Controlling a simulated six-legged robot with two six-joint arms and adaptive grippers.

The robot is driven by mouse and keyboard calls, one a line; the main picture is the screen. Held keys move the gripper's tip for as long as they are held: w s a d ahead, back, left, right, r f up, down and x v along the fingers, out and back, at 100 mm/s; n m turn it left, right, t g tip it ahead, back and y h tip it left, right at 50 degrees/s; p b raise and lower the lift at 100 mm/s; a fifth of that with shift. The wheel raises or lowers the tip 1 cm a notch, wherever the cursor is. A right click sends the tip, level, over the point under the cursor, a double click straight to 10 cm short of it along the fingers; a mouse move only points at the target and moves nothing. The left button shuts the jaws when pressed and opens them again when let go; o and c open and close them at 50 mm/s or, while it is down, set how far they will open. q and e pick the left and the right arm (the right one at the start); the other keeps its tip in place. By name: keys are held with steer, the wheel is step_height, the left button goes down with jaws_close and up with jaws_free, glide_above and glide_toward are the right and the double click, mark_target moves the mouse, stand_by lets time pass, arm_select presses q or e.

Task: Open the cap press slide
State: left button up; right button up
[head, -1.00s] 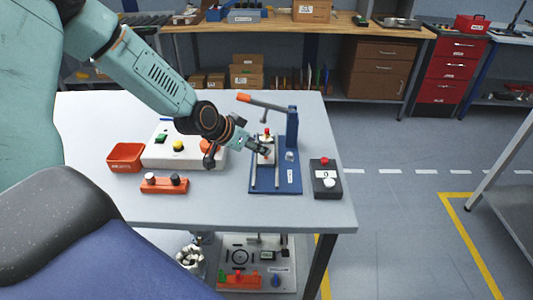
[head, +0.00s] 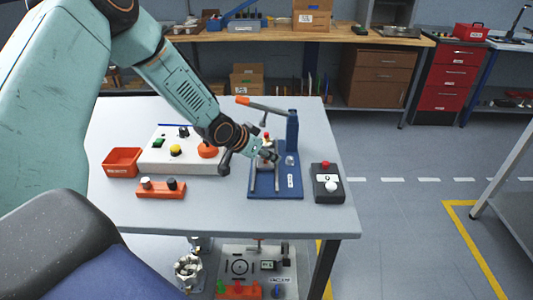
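The cap press has a blue base (head: 289,187), a blue upright post and a lever with an orange handle tip (head: 242,101). It stands on the grey table. The slide (head: 259,165) is a small pale block between the press's rails, with a red-topped part above it, partly hidden by my gripper. My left gripper (head: 273,157) is at the slide, over the press base. Its fingers are too small and overlapped to tell whether they grip anything. My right gripper is not in view.
A black button box (head: 327,184) stands close on the right. The table front is clear.

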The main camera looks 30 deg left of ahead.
arm_select(q)
steer(key=shift+s, duration=0.1)
steer(key=c, duration=0.3)
jaws_close()
steer(key=shift+r, duration=0.1)
steer(key=shift+s, duration=0.1)
